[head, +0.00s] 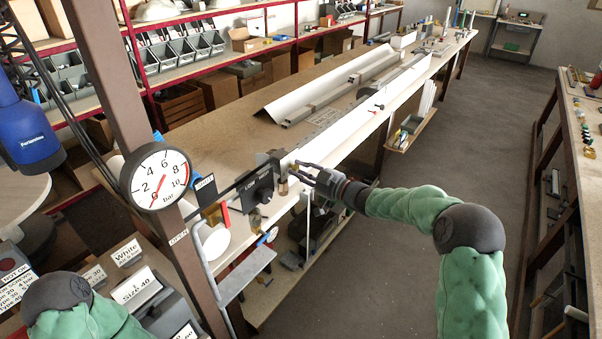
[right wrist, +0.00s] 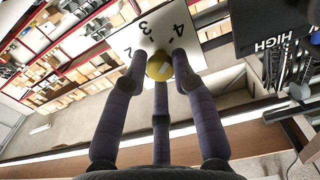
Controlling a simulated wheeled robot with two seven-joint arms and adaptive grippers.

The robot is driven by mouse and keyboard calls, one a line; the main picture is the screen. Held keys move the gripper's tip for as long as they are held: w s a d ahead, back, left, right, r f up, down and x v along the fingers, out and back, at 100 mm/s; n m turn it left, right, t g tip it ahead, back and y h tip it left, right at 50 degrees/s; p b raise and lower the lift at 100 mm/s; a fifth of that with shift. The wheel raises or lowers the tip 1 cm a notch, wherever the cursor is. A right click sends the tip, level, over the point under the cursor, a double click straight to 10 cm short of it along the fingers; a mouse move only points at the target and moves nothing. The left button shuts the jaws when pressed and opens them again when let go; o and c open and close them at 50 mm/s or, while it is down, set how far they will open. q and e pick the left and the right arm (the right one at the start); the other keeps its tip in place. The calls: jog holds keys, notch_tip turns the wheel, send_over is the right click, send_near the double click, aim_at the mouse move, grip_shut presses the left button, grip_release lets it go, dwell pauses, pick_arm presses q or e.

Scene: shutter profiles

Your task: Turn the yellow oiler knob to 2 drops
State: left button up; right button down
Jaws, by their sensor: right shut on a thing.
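The yellow oiler knob (right wrist: 159,67) shows in the right wrist view as a round yellow cap with a pale mark on it. Behind it is a white dial plate (right wrist: 203,58) with the digits 4, 3 and 2 showing. Fingers hide part of the dial, and I cannot tell which digit the knob points to. My right gripper (right wrist: 160,78) has its purple-grey fingers closed around the knob. In the head view, my right gripper (head: 304,173) reaches the bench's front edge from the right, and the knob is hidden there. My left gripper is out of view.
A black box with a LOW dial (head: 261,188) sits just left of the right gripper. A round pressure gauge (head: 156,177) hangs on a brown post farther left. Long white profiles (head: 325,84) lie on the bench. The aisle floor (head: 500,120) to the right is clear.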

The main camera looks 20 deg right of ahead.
jog(key=n+b, duration=0.4)
jog(key=n, duration=0.1)
jog(key=shift+f, duration=0.35)
jog(key=shift+r+n+b, duration=0.15)
jog(key=shift+n+b, duration=3.5)
jog(key=shift+n, duration=0.8)
jog(key=shift+r+n+b, duration=0.15)
jog(key=shift+n+b, duration=3.45)
jog(key=shift+n, duration=0.85)
jog(key=shift+r, duration=0.1)
jog(key=c, duration=1)
grip_release()
jog(key=shift+d, duration=0.1)
